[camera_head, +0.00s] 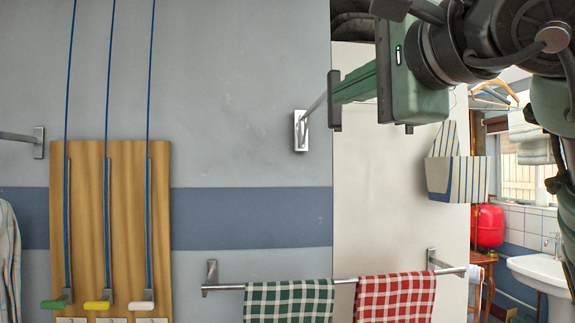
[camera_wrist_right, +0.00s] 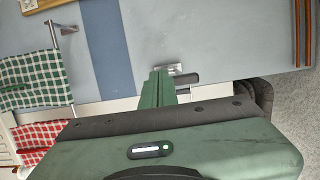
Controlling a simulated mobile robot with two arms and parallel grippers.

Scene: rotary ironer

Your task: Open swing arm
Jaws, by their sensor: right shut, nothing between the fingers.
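A short metal arm (camera_head: 315,107) juts from a silver wall bracket (camera_head: 300,131) on the grey wall; I take it for the swing arm. Its outer end is hidden behind my right gripper (camera_head: 335,101). That gripper comes in from the upper right, its green fingers shut and empty, with their dark tips at the arm. I cannot tell whether they touch it. In the right wrist view the shut fingers (camera_wrist_right: 158,88) point at the wall close to the bracket (camera_wrist_right: 168,69), with a dark bar (camera_wrist_right: 186,79) beside them. My left gripper is not in view.
Below, a wall rail (camera_head: 225,287) holds a green checked towel (camera_head: 290,302) and a red checked towel (camera_head: 396,298). A wooden board (camera_head: 127,220) with cords and coloured handles hangs at left. A striped holder (camera_head: 457,178), red tank (camera_head: 488,226) and sink (camera_head: 545,275) are at right.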

